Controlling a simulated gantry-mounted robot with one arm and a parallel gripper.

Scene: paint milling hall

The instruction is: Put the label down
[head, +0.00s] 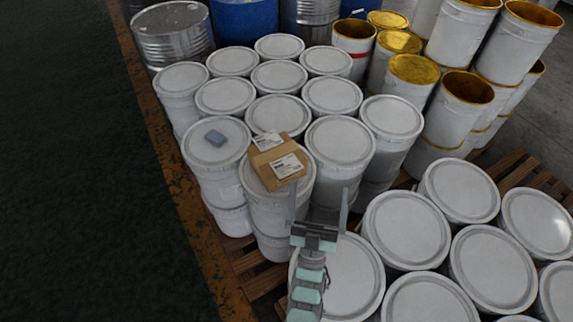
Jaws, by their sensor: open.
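A white label (287,165) with dark print lies on a brown cardboard piece (263,168), which rests on a white bucket lid near the middle of the head view. A second white printed label (267,140) shows at the far edge of the cardboard. I cannot tell whether it lies on the cardboard or on the lid. My gripper (318,194) is open, its two fingers pointing away from me, just to the near right of the cardboard. Nothing shows between the fingers.
Lidded white buckets crowd around, with more at the lower right (407,227). Yellow-rimmed open buckets (469,88) stand at the back right. The dark floor (80,180) at left is clear.

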